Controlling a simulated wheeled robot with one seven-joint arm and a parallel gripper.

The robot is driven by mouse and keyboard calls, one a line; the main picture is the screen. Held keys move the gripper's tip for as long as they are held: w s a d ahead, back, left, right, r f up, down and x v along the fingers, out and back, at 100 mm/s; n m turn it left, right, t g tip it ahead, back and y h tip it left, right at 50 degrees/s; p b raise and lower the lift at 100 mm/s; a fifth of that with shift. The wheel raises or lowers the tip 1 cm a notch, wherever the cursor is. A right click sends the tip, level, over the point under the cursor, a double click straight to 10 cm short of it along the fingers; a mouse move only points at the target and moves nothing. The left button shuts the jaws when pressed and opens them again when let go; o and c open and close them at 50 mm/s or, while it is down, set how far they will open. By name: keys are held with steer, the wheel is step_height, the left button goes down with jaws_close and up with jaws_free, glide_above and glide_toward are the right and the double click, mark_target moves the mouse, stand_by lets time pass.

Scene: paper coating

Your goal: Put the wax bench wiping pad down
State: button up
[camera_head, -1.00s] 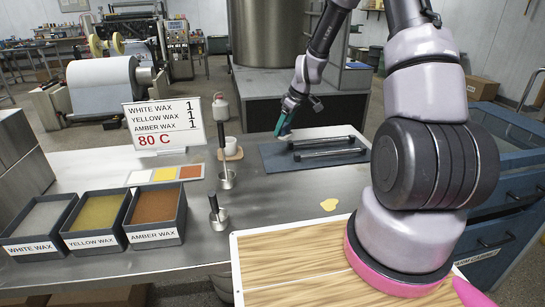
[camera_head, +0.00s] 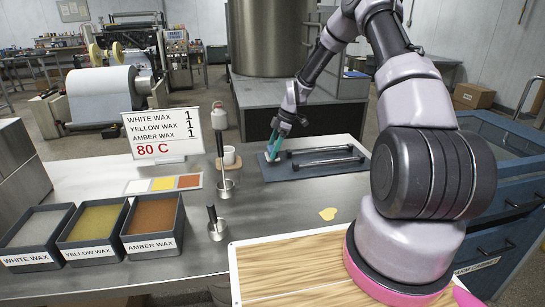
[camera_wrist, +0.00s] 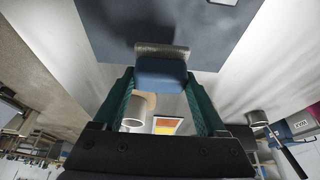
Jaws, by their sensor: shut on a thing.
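My gripper (camera_head: 274,146), with green fingers, points down at the left end of the dark blue-grey mat (camera_head: 292,174) on the steel bench. In the wrist view my gripper (camera_wrist: 162,100) is shut on the wiping pad (camera_wrist: 162,76), a blue block with a grey strip along its far edge. The mat (camera_wrist: 115,25) lies just beyond the pad there. I cannot tell whether the pad touches the mat. In the head view the fingers mostly hide the pad. A yellow wax patch (camera_head: 327,214) lies on the bench nearer me.
Two dark bars (camera_head: 320,150) lie on the mat, right of my gripper. A white cup (camera_head: 229,155) and a tall-handled tool (camera_head: 221,150) stand to the left. Wax trays (camera_head: 152,228) and a wax sign (camera_head: 163,132) are further left. A wooden board (camera_head: 290,265) lies in front.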

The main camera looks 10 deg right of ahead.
steer(key=shift+f, duration=1.55)
steer(key=o, duration=1.2)
steer(key=shift+f, duration=0.1)
steer(key=shift+o, duration=0.2)
steer(key=v, duration=1.2)
steer(key=s+r+m+t+h, duration=0.1)
steer(key=s+r+m+h, duration=0.1)
steer(key=s+r+m, duration=0.65)
steer(key=s+r+m+t+h, duration=0.15)
steer(key=s+r, duration=0.35)
steer(key=r, duration=0.9)
steer(key=s+r+m+t, duration=0.1)
steer(key=s+r+m, duration=0.2)
steer(key=s, duration=0.4)
steer(key=s+r+m+t, duration=0.2)
steer(key=s+r+m, duration=0.1)
steer(key=s+m, duration=0.2)
steer(key=s+d+r+m+t, duration=0.1)
steer(key=s+r+m, duration=0.2)
steer(key=s, duration=0.6)
steer(key=shift+s+r+m+t+y, duration=0.25)
steer(key=shift+s+m+t+y, duration=0.15)
steer(key=shift+m, duration=0.2)
steer(key=shift+w, duration=0.1)
